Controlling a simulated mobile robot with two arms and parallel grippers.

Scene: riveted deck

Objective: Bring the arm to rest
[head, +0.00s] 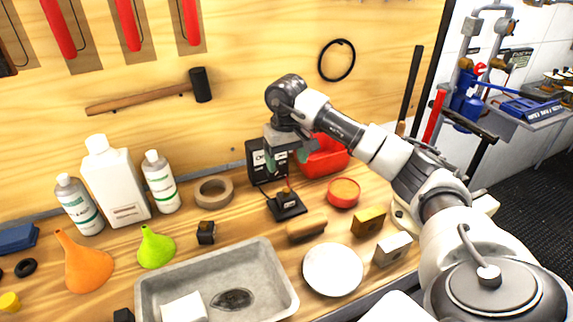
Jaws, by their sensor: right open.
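My right arm reaches in from the lower right over the workbench. My right gripper (289,152) hangs at the end of it, pointing down, with its fingers apart. It is above the bench near the back, in front of a dark box (258,160) and to the left of a red bin (325,160). Nothing shows between the fingers. A small black device (287,206) on a square base stands on the bench below the gripper. My left gripper does not show.
A metal tray (150,290) holds a white block. A white plate (333,269), a red round tin (343,192), a tape roll (213,191) and small blocks lie nearby. White bottles (117,185) and funnels (83,264) stand left. A hammer (150,97) hangs on the wooden back panel.

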